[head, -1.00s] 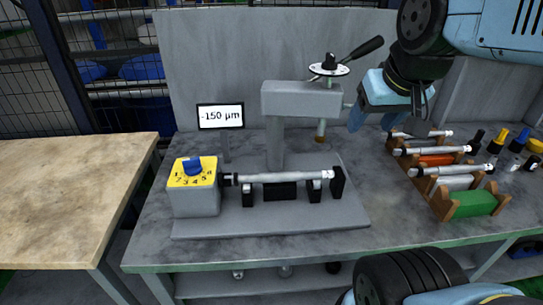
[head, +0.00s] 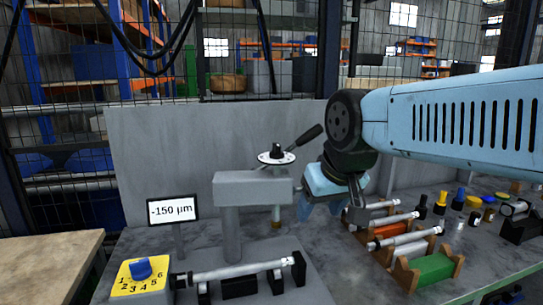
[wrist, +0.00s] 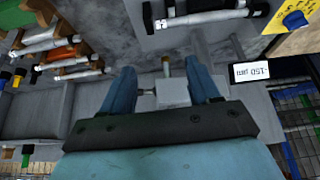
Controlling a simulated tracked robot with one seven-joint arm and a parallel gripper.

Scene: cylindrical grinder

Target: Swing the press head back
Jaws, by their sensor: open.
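The grey press head (head: 250,188) sits on an upright column (head: 232,240), reaching right over the workpiece. On its right end are a white dial (head: 276,157) and a black-handled lever (head: 306,136); a spindle with a brass-coloured tip (head: 277,217) hangs below. My gripper (head: 331,208) is open just right of the press head's end. In the wrist view, the press head (wrist: 172,92) shows between my two blue fingers (wrist: 163,82), with gaps at the sides; I cannot tell whether anything touches.
A shaft (head: 232,271) lies across black supports under the press head. A yellow dial box (head: 140,279) and a "-150 µm" display (head: 173,209) stand at left. Wooden racks with shafts (head: 428,270) are at right. A grey panel (head: 160,150) stands behind.

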